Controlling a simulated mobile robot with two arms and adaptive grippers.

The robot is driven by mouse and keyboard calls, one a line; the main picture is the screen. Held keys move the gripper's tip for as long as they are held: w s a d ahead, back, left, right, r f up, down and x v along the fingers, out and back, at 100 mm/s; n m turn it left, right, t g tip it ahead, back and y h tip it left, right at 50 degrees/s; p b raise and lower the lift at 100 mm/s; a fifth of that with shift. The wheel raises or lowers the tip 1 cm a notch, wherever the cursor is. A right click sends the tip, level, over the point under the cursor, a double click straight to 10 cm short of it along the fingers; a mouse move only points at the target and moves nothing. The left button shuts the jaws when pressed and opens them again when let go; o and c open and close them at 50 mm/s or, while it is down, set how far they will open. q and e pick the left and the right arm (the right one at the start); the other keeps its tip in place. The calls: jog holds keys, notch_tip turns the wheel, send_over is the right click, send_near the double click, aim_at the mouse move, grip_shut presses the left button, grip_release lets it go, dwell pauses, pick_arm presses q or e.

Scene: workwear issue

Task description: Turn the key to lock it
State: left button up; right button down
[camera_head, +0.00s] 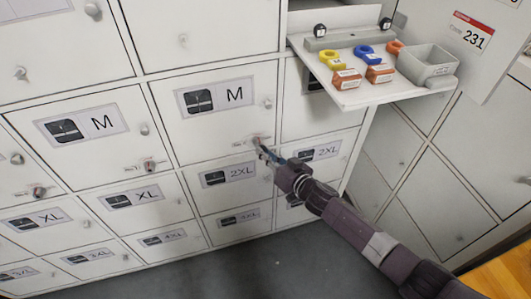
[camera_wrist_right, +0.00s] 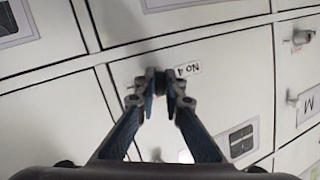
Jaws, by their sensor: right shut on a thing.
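My right gripper (camera_head: 262,153) reaches to the lower right corner of a white locker door (camera_head: 215,125) labelled M. The door looks shut. My left gripper is in neither view.
A white fold-out shelf (camera_head: 365,93) at upper right holds yellow, blue and orange rings, small orange boxes and a grey bin (camera_head: 428,66). Another lock with a red part (camera_head: 150,166) is on the neighbouring M door. Grey floor (camera_head: 270,270) lies below.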

jog(key=shift+w+a+r, duration=0.2)
jog(key=shift+a+r, duration=0.15)
jog(key=shift+r, duration=0.1)
dwell(0.3)
jog(key=c, duration=2)
grip_release()
jog(key=shift+a+f, duration=0.15)
jog(key=shift+f, duration=0.05)
jog(key=shift+o, duration=0.2)
jog(key=shift+w+f, duration=0.1)
jog(key=shift+f, duration=0.1)
jog(key=o, duration=0.4)
jog(key=shift+f, duration=0.1)
jog(key=shift+s+d, duration=0.2)
jog(key=shift+d, duration=0.05)
jog(key=shift+s+d+p, duration=0.4)
jog(key=shift+s+p, duration=0.3)
jog(key=shift+s, duration=0.45)
jog(key=shift+s+d+p, duration=0.35)
jog(key=shift+s+p, duration=0.35)
jog(key=shift+s, duration=0.4)
jog(key=shift+s+d+p, duration=0.4)
jog(key=shift+s+p, duration=0.3)
jog(key=shift+s, duration=0.45)
